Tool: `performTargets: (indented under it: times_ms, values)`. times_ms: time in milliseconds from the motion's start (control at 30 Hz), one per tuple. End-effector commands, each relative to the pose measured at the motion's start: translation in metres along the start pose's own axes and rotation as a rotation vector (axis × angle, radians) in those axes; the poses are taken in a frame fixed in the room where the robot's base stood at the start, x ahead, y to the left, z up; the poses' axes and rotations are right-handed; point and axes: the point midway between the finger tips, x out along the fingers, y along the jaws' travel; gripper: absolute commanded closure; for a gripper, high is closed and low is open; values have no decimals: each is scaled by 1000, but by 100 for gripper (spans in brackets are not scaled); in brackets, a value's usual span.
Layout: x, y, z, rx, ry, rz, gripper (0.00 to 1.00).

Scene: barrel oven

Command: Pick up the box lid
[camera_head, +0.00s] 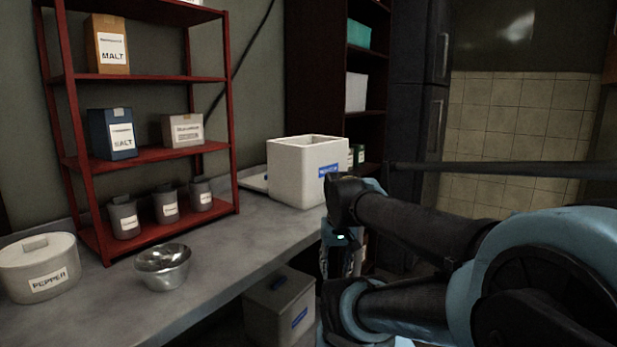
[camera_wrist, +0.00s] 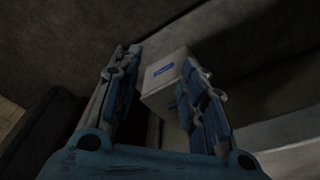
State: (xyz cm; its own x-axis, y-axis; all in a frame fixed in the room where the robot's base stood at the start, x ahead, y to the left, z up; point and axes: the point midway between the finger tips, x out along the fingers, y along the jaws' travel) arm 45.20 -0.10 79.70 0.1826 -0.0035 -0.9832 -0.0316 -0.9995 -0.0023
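An open white box (camera_head: 290,178) with a blue label stands upright on the counter; no lid is on it. A flat pale piece (camera_head: 252,183), perhaps the box lid, lies on the counter just behind and left of it, partly hidden by the box. In the wrist view my gripper (camera_wrist: 160,62) is open, with its two fingers apart and nothing held. A pale box with a blue label (camera_wrist: 163,84) shows beyond and between the fingers; I cannot tell which box it is. In the head view my arm is at the right, and the fingers are not clearly visible.
A lidded grey box (camera_head: 283,312) stands below the counter's front edge. A metal bowl (camera_head: 163,267) and a pepper canister (camera_head: 40,268) sit on the counter (camera_head: 225,250) at left. A red shelf (camera_head: 150,155) holds boxes and canisters. The counter between bowl and white box is clear.

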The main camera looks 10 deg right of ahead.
Motion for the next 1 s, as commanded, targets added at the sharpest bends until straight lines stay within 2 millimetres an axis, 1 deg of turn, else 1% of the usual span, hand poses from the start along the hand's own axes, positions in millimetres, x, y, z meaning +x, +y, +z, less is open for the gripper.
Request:
performTargets:
  times_ms: [33, 167, 200, 267, 300, 367, 500, 800, 1000]
  values:
    - [-15, -3, -14, 16, -4, -1, 62]
    - [-54, -2, -50, 86, -19, 2, 62]
    - [-65, -2, -61, 109, -24, 3, 62]
    - [-82, -1, -78, 142, -30, 4, 62]
    - [-93, 0, -90, 163, -34, 5, 62]
    - [-109, 0, -107, 196, -41, 7, 62]
    - [-144, 3, -148, 271, -57, 12, 62]
    - [-211, 10, -235, 436, -90, 25, 62]
    - [-247, 16, -291, 544, -111, 37, 62]
